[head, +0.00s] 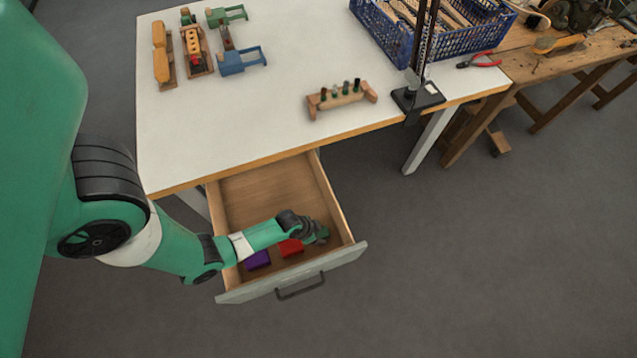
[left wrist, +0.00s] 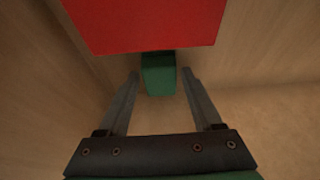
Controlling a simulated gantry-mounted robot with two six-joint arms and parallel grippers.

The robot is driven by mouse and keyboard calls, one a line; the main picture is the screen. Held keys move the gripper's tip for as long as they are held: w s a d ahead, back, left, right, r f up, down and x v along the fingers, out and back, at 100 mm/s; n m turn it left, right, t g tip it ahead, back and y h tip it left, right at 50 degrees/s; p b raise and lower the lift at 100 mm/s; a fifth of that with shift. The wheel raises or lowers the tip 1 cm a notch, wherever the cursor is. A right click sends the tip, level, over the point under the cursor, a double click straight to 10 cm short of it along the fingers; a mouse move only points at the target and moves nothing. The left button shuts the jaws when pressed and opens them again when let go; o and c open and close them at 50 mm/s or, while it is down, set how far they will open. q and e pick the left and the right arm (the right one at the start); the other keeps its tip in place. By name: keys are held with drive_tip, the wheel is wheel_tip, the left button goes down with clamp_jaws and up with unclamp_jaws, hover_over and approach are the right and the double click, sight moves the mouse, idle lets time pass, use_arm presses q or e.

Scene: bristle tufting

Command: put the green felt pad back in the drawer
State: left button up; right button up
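The green felt pad (left wrist: 158,76) lies between my left gripper's fingers (left wrist: 161,73) in the left wrist view. A narrow gap shows beside it, clearest at the right finger, so the fingers look open around it. In the head view my left gripper (head: 314,235) is inside the open drawer (head: 335,205), near its right wall, with some green at its tip (head: 322,234). A red pad (head: 290,247) lies just left of the gripper; it also fills the top of the left wrist view (left wrist: 145,22) and covers the green pad's upper edge. My right gripper is not in view.
A purple pad (head: 257,260) lies in the drawer left of the red one, near the front panel (head: 345,256). The white tabletop (head: 230,125) overhangs the drawer's back. On it stand a peg rack (head: 341,97), a blue crate (head: 462,42) and several coloured fixtures.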

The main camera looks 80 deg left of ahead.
use_arm(q)
drive_tip(key=shift+o, duration=0.5)
drive_tip(key=shift+r, duration=0.1)
drive_tip(key=shift+r+p, duration=0.3)
drive_tip(key=shift+p, duration=0.05)
drive_tip(key=p+v, duration=0.6)
drive_tip(key=v, duration=0.5)
drive_tip(key=shift+s+r, duration=0.15)
drive_tip(key=shift+r, duration=0.1)
